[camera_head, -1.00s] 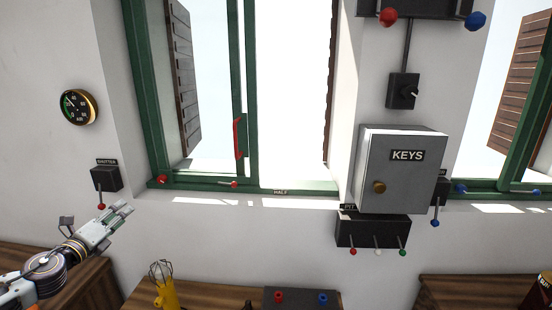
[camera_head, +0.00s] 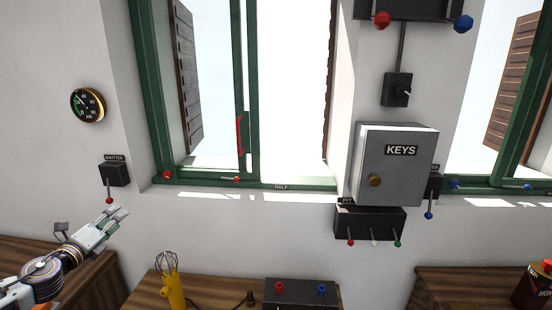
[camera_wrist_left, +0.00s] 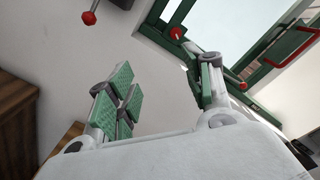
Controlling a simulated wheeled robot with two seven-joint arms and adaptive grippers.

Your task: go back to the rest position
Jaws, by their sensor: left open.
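My left gripper (camera_head: 114,221) is at the lower left of the head view, in front of the white wall. It is just below the red-knobbed lever of the black shutter box (camera_head: 115,174) and apart from it. In the left wrist view its two green-padded fingers (camera_wrist_left: 165,92) stand wide apart with nothing between them. The red shutter knob (camera_wrist_left: 89,18) shows at the top left of that view, beyond the fingers. My right gripper is not in view.
A grey KEYS cabinet (camera_head: 392,165) hangs above a black three-lever box (camera_head: 369,223). Green windows and a round gauge (camera_head: 88,105) are behind.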

